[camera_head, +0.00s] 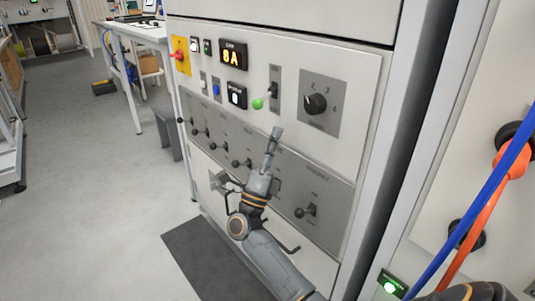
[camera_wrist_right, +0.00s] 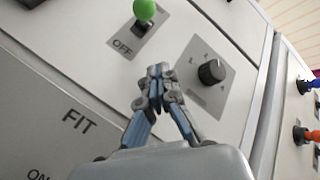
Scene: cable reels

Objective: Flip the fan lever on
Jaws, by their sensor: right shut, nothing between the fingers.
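A lever with a green ball tip (camera_head: 258,104) sits on a grey slotted plate on the upper front of the white cabinet. The ball is at the lower part of the plate, so the lever points down. A fan label is not readable. My right gripper (camera_head: 277,132) is shut and empty, just below and right of the ball, apart from it. Its fingers (camera_wrist_right: 157,75) also show in the wrist view. My left gripper is not in view.
A black rotary knob (camera_head: 315,103) is right of the lever. A lower grey panel holds several black levers (camera_head: 306,211). Blue and orange cables (camera_head: 513,163) run at the right.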

